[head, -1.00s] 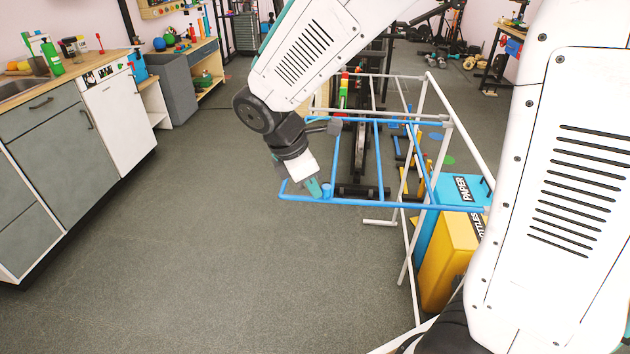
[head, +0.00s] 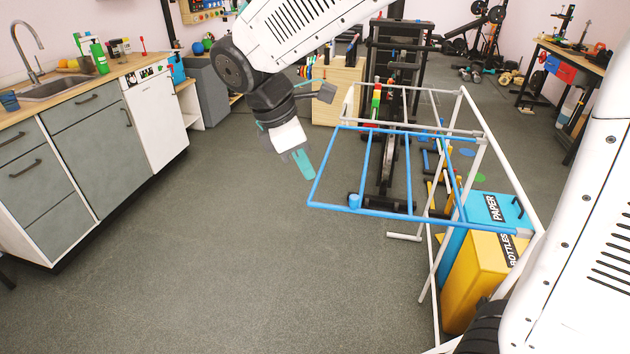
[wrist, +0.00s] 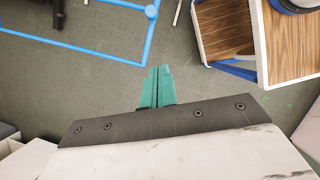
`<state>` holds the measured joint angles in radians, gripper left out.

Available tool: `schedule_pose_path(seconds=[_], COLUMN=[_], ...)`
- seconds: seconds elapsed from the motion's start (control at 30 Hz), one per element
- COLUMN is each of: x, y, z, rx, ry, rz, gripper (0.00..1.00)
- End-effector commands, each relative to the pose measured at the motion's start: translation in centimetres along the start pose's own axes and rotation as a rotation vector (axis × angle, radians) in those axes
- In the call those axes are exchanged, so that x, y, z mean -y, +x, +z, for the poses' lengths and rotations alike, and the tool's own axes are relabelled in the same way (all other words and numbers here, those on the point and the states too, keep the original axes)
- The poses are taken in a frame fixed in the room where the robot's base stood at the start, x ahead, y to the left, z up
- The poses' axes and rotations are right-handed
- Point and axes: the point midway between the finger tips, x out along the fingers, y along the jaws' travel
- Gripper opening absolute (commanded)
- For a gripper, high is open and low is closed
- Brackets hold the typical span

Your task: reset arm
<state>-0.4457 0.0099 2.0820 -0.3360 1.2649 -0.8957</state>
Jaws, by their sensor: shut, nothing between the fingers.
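My gripper (head: 304,164) hangs from my raised arm in the head view, just left of a blue tube frame. Its teal fingers point down and are shut with nothing between them. In the wrist view the closed teal fingers of my gripper (wrist: 157,88) point up the picture over the grey floor. No plate shows in either view.
The blue tube frame (head: 315,183), joined to a white tube rack (head: 477,153), stands right of my gripper. A counter (head: 75,130) lines the left. Middle floor is clear.

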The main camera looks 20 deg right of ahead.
Motion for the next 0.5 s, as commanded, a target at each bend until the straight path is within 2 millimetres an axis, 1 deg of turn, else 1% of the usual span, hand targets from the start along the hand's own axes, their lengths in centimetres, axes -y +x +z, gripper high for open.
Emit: schedule_pose_path(seconds=[0.03, 0.13, 0.5], x=[-0.01, 0.01, 0.01], y=[-0.44, -0.84, -0.90], z=[-0.03, -0.02, 0.01], rx=[-0.001, -0.001, 0.000], ry=[0.000, 0.000, 0.009], rz=[0.001, 0.000, 0.000], gripper=[0.00, 0.00, 0.00])
